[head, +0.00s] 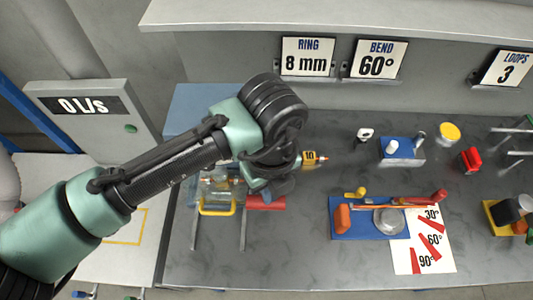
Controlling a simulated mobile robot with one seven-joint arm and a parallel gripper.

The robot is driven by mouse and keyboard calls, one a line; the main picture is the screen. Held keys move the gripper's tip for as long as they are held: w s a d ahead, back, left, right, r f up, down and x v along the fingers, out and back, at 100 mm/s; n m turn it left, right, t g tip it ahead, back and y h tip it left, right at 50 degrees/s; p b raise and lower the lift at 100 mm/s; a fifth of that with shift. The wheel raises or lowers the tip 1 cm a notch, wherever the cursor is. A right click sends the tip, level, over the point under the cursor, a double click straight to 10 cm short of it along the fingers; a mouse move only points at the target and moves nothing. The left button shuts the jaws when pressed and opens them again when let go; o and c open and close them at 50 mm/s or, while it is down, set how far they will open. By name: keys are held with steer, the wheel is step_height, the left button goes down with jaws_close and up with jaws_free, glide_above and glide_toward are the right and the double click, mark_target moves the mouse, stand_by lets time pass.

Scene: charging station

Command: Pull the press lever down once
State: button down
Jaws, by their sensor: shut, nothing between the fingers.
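I cannot clearly make out the press lever in the head view. My arm comes in from the left, and its dark wrist covers part of the bench. My gripper (268,188) is shut and empty, pointing down over the left part of the bench. Just below it are a red block (266,202) and a clear-sided unit with a yellow handle (217,211), both partly hidden by my arm. I cannot tell whether the gripper touches either one. A blue bending jig (367,231) to the right has a long bar ending in a red knob (438,195).
A yellow-tipped piece marked 10 (310,157) shows beside my wrist. Signs hang along the back shelf.

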steer(key=shift+f+b, duration=0.65)
steer(key=shift+f, duration=0.55)
steer(key=shift+f+b, duration=0.65)
steer(key=shift+f, duration=0.05)
steer(key=shift+f+b, duration=0.35)
steer(key=shift+f, duration=0.3)
steer(key=shift+w+f+b, duration=0.25)
steer(key=shift+f+b, duration=0.55)
steer(key=shift+f, duration=0.1)
steer(key=shift+r, duration=0.1)
